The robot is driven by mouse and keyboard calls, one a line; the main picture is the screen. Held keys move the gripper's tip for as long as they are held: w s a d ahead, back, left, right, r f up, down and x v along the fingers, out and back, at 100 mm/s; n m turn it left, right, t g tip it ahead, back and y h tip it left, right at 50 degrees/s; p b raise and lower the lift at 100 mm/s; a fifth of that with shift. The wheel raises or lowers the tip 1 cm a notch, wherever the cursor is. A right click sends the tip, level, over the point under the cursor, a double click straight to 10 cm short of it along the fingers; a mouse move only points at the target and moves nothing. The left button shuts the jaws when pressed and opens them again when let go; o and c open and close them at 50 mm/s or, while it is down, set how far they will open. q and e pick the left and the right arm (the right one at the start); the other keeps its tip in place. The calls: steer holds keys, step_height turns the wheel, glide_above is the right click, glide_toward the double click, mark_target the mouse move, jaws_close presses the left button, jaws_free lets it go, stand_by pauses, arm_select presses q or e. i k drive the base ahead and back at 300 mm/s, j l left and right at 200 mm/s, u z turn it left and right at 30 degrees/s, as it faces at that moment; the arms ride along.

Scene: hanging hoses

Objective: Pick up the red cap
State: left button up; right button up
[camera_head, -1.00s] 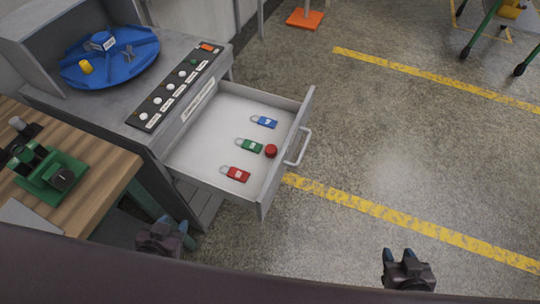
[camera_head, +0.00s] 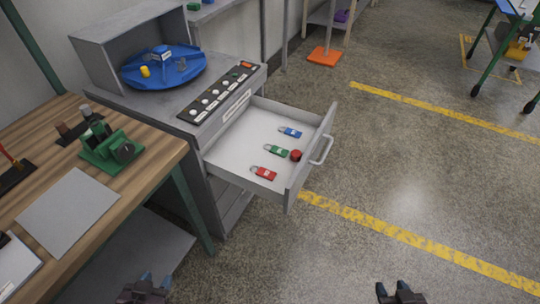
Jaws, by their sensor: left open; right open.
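The red cap (camera_head: 296,155) is a small round red piece inside the open drawer (camera_head: 235,147), near its front panel. It sits just right of a green padlock (camera_head: 278,150). My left gripper (camera_head: 147,281) is at the bottom left of the view, open and empty, below and left of the drawer. My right gripper (camera_head: 395,288) is at the bottom right, open and empty over the floor. Both grippers are well apart from the cap, and their lower parts are cut off by the picture edge.
A blue padlock (camera_head: 290,132) and a red padlock (camera_head: 263,173) also lie in the drawer. The drawer handle (camera_head: 322,150) sticks out to the right. A wooden workbench (camera_head: 150,153) stands at left. A blue round tray (camera_head: 185,72) sits on the cabinet.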

mark_target(296, 154)
steer(key=l+u, duration=0.1)
steer(key=u, duration=1.25)
steer(key=l, duration=0.6)
steer(key=k+l+u, duration=0.1)
steer(key=l, duration=0.45)
steer(key=k+l, duration=0.1)
steer(key=l, duration=0.5)
